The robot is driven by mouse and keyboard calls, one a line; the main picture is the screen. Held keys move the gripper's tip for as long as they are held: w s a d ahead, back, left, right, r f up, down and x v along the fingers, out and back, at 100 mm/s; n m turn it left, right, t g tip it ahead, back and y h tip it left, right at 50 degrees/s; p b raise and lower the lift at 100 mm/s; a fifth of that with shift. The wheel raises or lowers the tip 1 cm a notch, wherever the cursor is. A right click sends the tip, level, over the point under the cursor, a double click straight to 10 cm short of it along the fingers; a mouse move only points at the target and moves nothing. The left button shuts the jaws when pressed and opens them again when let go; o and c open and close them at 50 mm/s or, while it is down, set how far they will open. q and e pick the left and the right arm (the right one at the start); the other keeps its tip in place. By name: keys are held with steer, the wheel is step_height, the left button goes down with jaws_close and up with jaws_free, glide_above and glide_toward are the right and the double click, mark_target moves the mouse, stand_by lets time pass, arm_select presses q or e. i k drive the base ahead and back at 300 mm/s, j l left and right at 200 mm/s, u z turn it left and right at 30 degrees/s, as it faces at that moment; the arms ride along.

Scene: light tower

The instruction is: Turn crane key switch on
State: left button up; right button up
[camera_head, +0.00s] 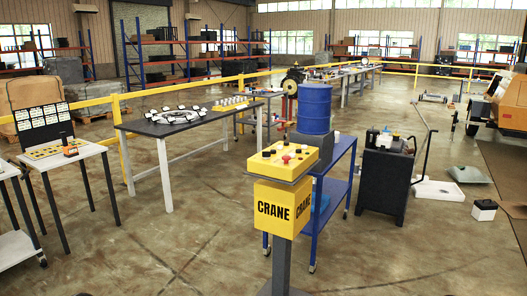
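A yellow crane control box (283,159) sits on top of a grey post, just right of the middle of the view. A yellow block marked CRANE (272,205) is fixed below it on the post. The box's sloped top carries several small black and light knobs and a red button (286,158). The key switch is too small to pick out among these controls, and its position cannot be told. Neither of my grippers shows in this view.
A blue cart (338,185) with a blue barrel (314,108) stands right behind the control box. A dark cabinet (384,183) is farther right. A long black-topped table (185,117) is behind left. The floor in front of the post is open.

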mark_target(266, 156)
steer(key=i+l+u, duration=0.1)
steer(key=i+l, duration=1.85)
steer(key=l, duration=0.15)
steer(key=j+u, duration=0.05)
